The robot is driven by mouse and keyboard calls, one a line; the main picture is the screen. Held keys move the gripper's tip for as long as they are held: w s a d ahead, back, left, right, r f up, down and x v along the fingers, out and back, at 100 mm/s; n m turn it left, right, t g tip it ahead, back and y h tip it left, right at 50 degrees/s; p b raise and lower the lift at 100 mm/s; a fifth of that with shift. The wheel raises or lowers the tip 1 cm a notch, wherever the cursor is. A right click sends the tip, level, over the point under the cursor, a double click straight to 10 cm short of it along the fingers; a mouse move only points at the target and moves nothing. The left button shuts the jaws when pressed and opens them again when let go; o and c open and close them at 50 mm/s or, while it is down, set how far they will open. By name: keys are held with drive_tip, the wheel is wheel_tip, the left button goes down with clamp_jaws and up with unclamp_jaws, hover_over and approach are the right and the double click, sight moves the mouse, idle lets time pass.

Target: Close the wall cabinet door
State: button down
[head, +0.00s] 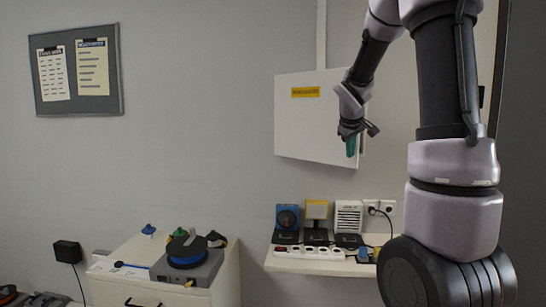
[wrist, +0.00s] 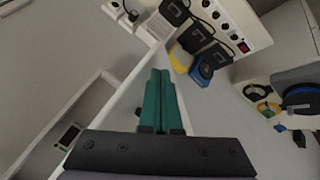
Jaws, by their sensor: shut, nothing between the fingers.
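The wall cabinet door (head: 310,125) is a white panel with a yellow label in the head view. It stands ajar, its right edge swung out from the wall. My gripper (head: 351,146) has green fingers and is at the door's right edge. In the wrist view the closed fingers (wrist: 160,97) overlap the pale door edge (wrist: 112,108). I cannot tell whether they touch it. Nothing is held. Most of the cabinet body is hidden behind the door and my arm in the head view.
Below the door, a ledge (head: 290,265) carries a power strip, several small devices and plugged chargers. A white cabinet (head: 228,283) at lower left bears a grey box with a blue and black spool (head: 187,250). A noticeboard (head: 108,103) hangs at upper left. The wall between is clear.

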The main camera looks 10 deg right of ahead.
drive_tip(key=w+d+n, duration=0.1)
drive_tip(key=w+d, duration=1.3)
drive_tip(key=shift+w+y, duration=0.4)
drive_tip(key=shift+s, duration=0.1)
